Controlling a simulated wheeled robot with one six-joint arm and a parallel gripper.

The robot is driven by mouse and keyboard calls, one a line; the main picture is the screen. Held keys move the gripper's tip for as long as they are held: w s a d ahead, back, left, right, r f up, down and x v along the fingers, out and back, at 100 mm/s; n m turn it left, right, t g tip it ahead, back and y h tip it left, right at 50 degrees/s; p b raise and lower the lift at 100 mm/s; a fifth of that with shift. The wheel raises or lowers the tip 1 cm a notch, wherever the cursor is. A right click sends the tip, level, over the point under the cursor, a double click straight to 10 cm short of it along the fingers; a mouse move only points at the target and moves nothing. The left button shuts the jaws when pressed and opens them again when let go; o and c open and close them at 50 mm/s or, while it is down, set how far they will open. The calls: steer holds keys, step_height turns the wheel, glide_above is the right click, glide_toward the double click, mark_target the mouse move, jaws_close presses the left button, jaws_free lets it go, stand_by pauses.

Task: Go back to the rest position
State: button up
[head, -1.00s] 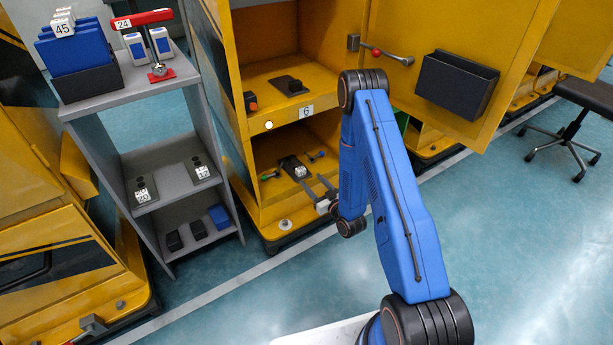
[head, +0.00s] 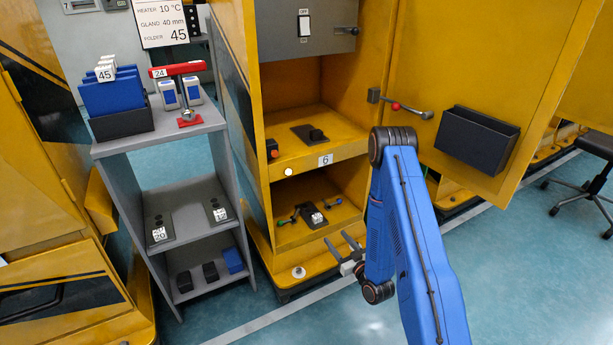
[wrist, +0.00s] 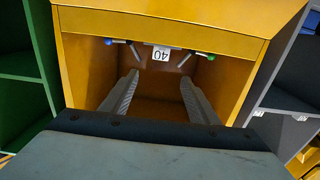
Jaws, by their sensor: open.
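My gripper (head: 345,248) is open and empty in the head view, in front of the lower opening of the yellow cabinet (head: 259,190). Its two fingers stand apart in the wrist view (wrist: 158,88), with nothing between them. Inside the lower compartment sits a dark device with a white tag (head: 316,217), with a green-ended lever (head: 293,217) on its left and a blue-ended lever (head: 337,202) on its right. The tag (wrist: 161,54) reads 40 in the wrist view. The gripper appears apart from the device and levers.
The yellow cabinet door (head: 505,85) stands open on the right with a black bin (head: 478,142) on it. A grey shelf (head: 150,145) with blue folders (head: 110,92) and a red-handled tool (head: 179,69) stands left. A stool (head: 594,145) is far right. Floor is clear in front.

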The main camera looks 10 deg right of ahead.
steer(key=shift+w+r, duration=0.1)
steer(key=w+r+n+g+h, duration=0.1)
steer(key=w+r+g+h, duration=0.3)
steer(key=r, duration=0.9)
steer(key=s+d+r+m+g+h, duration=0.1)
steer(key=s+d+r, duration=0.15)
steer(key=r, duration=0.55)
steer(key=s+d+r+g, duration=0.1)
steer(key=s+r+g, duration=0.1)
steer(key=s+r, duration=0.35)
steer(key=s+r+m+g, duration=0.1)
steer(key=s+r, duration=0.4)
steer(key=s, duration=0.7)
steer(key=s+a+r+m+g, duration=0.1)
steer(key=s+r, duration=0.4)
steer(key=s, duration=0.7)
steer(key=s+a+r+m+g, duration=0.1)
steer(key=s+r+g, duration=0.2)
steer(key=s, duration=0.9)
step_height(320, 180, up, 2)
steer(key=shift+s+r+m+h, duration=0.1)
steer(key=shift+s+m+h, duration=0.1)
steer(key=shift+m+h, duration=0.1)
